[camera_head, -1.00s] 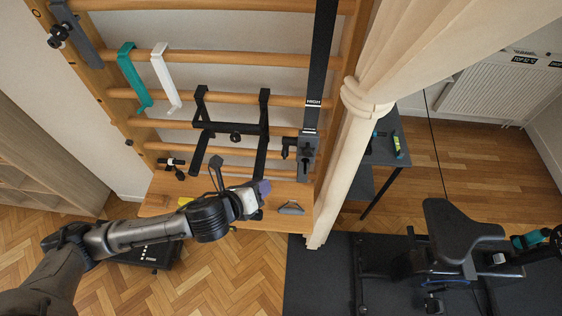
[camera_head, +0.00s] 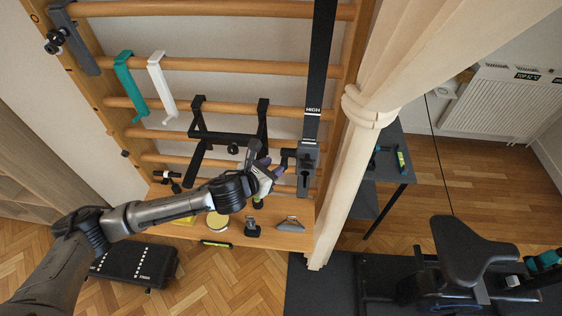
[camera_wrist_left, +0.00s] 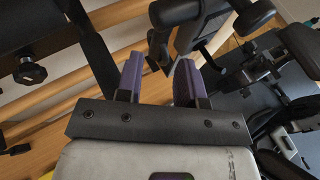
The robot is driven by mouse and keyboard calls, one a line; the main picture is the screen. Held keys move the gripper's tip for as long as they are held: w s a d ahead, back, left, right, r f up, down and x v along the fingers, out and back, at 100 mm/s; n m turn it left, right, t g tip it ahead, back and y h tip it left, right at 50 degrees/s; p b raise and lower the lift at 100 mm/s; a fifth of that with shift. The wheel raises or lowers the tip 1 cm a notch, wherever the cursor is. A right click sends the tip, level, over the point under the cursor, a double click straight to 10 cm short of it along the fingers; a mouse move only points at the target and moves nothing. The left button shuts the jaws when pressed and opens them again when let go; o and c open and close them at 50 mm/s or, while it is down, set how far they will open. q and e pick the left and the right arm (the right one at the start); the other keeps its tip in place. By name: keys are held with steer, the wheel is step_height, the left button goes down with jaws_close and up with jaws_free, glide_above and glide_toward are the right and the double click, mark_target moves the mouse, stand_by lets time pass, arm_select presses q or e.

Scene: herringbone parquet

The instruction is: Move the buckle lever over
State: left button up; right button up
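The grey buckle (camera_head: 306,168) hangs at the lower end of a black strap (camera_head: 318,75) marked HIGH, by the right post of the wooden wall bars. Its dark lever (camera_head: 287,154) sticks out to the left. My left gripper (camera_head: 272,172) is just left of the buckle, below the lever. In the wrist view its two purple fingers (camera_wrist_left: 160,82) stand apart with nothing clearly held between them. A dark part (camera_wrist_left: 160,50), which looks like the lever, is just beyond the fingertips; contact cannot be told. My right gripper is not in view.
A black bar attachment (camera_head: 228,137) hangs on the rungs close to my left gripper. Teal (camera_head: 128,85) and white (camera_head: 160,85) hooks hang further left. Small items lie on the wooden shelf (camera_head: 280,243) below. A pale column (camera_head: 350,165) stands right of the buckle.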

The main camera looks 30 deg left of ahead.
mark_target(282, 162)
arm_select(q)
steer(key=shift+x, duration=2.4)
steer(key=shift+c, duration=0.3)
jaws_close()
